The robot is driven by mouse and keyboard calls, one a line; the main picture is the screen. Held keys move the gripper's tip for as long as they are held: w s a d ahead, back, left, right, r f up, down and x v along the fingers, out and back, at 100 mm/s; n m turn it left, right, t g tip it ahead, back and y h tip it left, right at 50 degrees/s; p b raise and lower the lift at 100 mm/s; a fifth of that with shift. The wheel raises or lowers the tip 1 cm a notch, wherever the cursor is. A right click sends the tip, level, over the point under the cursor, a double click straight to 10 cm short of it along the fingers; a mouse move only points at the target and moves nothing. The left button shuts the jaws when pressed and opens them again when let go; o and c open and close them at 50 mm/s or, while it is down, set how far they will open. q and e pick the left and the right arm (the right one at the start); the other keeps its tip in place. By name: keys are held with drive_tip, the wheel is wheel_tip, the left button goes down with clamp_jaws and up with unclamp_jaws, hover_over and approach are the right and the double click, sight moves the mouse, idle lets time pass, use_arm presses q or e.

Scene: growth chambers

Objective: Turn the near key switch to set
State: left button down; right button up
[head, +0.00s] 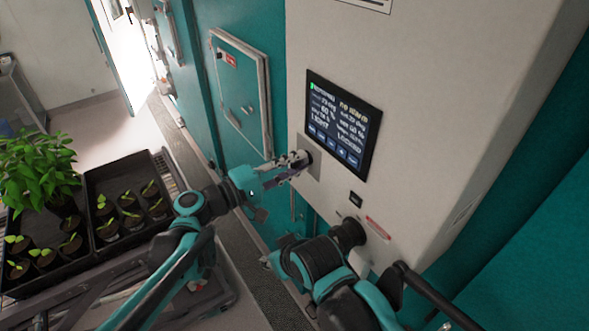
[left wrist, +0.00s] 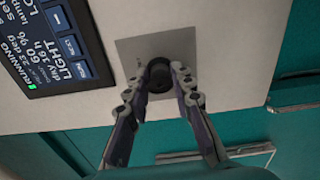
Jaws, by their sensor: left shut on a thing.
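The near key switch (left wrist: 158,75) is a dark round switch on a square grey plate (left wrist: 190,45), set in the pale control panel. The plate also shows beside the screen in the head view (head: 313,168). My left gripper (head: 298,159) reaches the plate from the left. In the left wrist view its two fingers (left wrist: 158,84) are on either side of the dark switch and shut on it. The fingers partly cover the switch, and I cannot read its position. My right arm shows at the lower middle of the head view, but its fingertips cannot be made out.
A lit screen (head: 341,125) sits right beside the switch plate and reads RUNNING and LIGHT. A small dark socket (head: 356,199) and a red label (head: 378,228) are lower on the panel. A teal hatch (head: 238,90) is further back. Black trays of seedlings (head: 148,234) stand at left.

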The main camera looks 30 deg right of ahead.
use_arm(q)
drive_tip(key=m+b, duration=0.1)
drive_tip(key=m, duration=0.2)
drive_tip(key=shift+f+b, duration=0.2)
drive_tip(key=shift+b, duration=0.15)
drive_tip(key=shift+m+b, duration=0.55)
drive_tip(key=shift+m, duration=1.15)
drive_tip(key=c, duration=1.3)
unclamp_jaws()
drive_tip(key=shift+r, duration=0.1)
drive_tip(key=a, duration=0.8)
drive_tip(key=s+a, duration=0.1)
drive_tip(key=a, duration=0.3)
